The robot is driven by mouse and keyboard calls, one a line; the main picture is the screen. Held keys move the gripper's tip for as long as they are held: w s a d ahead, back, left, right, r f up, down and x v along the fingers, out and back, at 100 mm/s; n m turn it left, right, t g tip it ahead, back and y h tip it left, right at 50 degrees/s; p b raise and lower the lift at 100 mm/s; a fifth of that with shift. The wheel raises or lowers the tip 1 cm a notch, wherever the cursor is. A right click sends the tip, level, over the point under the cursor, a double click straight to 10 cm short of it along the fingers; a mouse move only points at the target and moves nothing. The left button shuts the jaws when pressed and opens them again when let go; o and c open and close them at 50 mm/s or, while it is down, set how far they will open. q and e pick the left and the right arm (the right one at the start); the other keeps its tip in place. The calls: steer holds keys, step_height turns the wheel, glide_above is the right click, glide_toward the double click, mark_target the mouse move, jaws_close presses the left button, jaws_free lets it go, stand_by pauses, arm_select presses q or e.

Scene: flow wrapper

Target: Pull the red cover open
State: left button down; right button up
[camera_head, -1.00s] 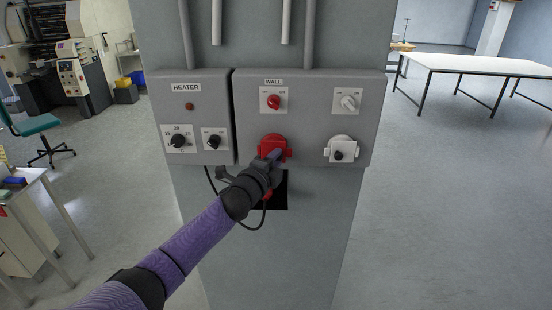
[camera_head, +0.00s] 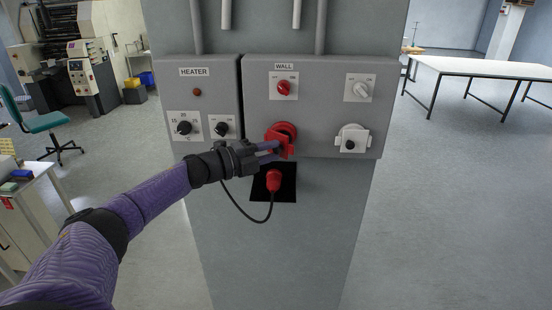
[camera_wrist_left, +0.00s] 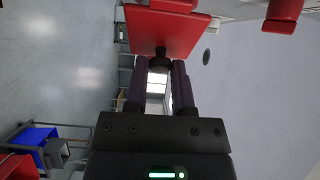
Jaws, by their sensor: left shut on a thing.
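The red cover (camera_head: 289,142) is on the grey wall box under the WALL label. It stands out at an angle from the round red socket (camera_head: 290,128) behind it. In the left wrist view the cover is a flat red plate (camera_wrist_left: 165,32) with a dark round knob (camera_wrist_left: 160,63) on it. My left gripper (camera_head: 274,151) comes in from the left, its fingers closed on that knob; the fingertips also show in the left wrist view (camera_wrist_left: 160,70). The fingers partly hide the knob in the head view. My right gripper is not in view.
A red plug (camera_head: 273,181) with a black cable (camera_head: 248,216) sits on a black square just below. A white covered socket (camera_head: 351,139) is to the right, with a red switch (camera_head: 284,88) above left. A heater box (camera_head: 197,102) adjoins on the left.

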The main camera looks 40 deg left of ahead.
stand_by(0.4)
arm_select(q)
steer(key=shift+c, duration=2.3)
jaws_free()
steer(key=v, duration=1)
steer(key=shift+a, duration=0.1)
